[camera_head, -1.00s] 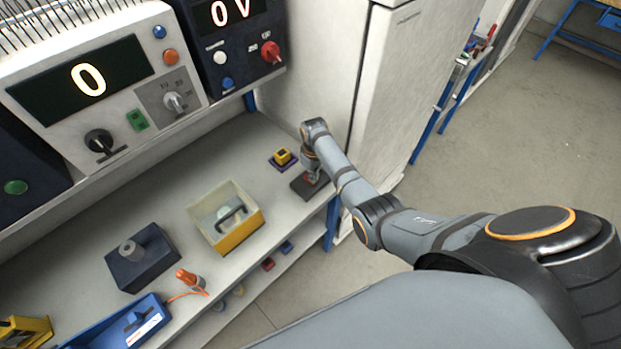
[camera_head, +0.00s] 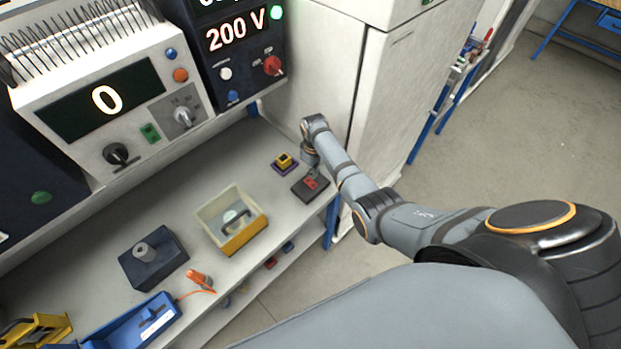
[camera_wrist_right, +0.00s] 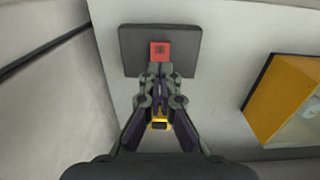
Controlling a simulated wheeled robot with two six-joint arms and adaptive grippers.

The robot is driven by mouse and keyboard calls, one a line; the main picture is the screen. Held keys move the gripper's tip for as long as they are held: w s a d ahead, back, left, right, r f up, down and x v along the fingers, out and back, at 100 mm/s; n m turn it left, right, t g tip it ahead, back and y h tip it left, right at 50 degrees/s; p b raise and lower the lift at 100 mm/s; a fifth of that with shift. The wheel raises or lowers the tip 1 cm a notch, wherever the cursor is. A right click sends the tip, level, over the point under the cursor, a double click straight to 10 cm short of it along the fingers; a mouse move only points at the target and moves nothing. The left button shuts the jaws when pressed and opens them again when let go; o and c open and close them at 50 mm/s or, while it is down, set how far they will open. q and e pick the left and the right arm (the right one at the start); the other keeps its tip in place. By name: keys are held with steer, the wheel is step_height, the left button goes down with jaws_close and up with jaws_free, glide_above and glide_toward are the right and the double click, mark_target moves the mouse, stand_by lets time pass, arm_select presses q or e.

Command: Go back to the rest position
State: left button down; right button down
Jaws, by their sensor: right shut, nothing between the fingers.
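My right gripper (camera_head: 314,171) hangs from my right arm at the far right end of the bench, just above a dark block with a red part on top (camera_head: 310,186). In the right wrist view the gripper (camera_wrist_right: 159,76) is shut and empty. Its fingertips point at the red square (camera_wrist_right: 160,51) on the dark plate (camera_wrist_right: 130,60); whether they touch it I cannot tell. My left gripper is not in view.
A yellow-and-purple piece (camera_head: 284,162) lies close by. A yellow-fronted box (camera_head: 243,238) with a grey item stands left of it. A white cabinet (camera_head: 395,100) rises behind my arm. The power supply display (camera_head: 235,30) reads 200 V.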

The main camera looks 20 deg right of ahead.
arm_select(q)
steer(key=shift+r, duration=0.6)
arm_select(e)
steer(key=shift+r, duration=0.6)
steer(key=shift+f, duration=0.1)
